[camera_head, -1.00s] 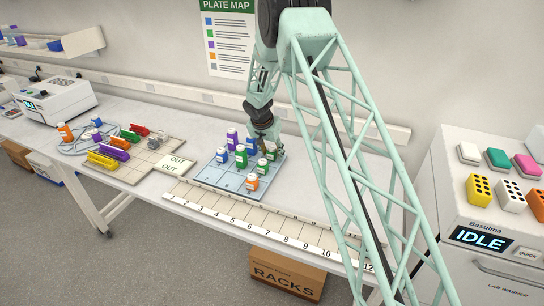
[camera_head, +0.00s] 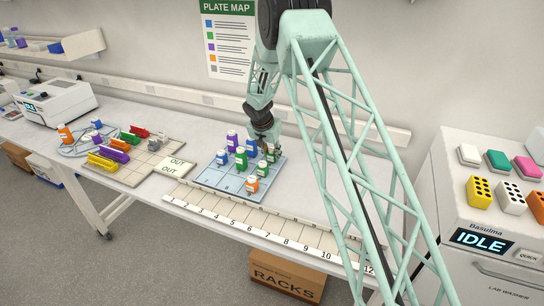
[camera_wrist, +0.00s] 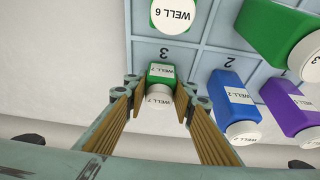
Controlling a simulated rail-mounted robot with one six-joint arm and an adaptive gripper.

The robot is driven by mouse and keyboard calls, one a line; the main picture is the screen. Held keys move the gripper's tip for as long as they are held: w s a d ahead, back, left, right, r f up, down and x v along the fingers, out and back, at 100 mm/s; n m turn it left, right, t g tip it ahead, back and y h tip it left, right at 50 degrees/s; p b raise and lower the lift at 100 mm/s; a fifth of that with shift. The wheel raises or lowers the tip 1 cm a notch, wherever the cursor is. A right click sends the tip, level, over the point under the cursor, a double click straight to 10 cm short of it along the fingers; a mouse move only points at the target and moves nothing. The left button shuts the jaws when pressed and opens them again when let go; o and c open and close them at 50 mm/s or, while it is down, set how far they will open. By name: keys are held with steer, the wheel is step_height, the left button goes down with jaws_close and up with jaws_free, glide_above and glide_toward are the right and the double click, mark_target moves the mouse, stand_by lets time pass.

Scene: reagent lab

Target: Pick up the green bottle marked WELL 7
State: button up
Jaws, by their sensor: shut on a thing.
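The green bottle marked WELL 7 (camera_wrist: 161,72) has a white cap and a white label. In the wrist view it stands between the two fingers of my gripper (camera_wrist: 163,88), which is shut on it. In the head view my gripper (camera_head: 265,146) is low over the blue gridded plate (camera_head: 217,186), at its back right part. There my gripper partly hides the bottles around it, and I cannot tell WELL 7 apart for sure.
Close by in the wrist view are a green WELL 6 bottle (camera_wrist: 172,14), a blue WELL 2 bottle (camera_wrist: 234,105), a purple bottle (camera_wrist: 288,105) and another green bottle (camera_wrist: 280,35). A numbered strip (camera_head: 250,222) runs along the front.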

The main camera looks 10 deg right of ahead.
mark_target(272, 149)
steer(key=shift+r+b, duration=0.3)
steer(key=shift+r, duration=4.6)
steer(key=shift+a, duration=0.1)
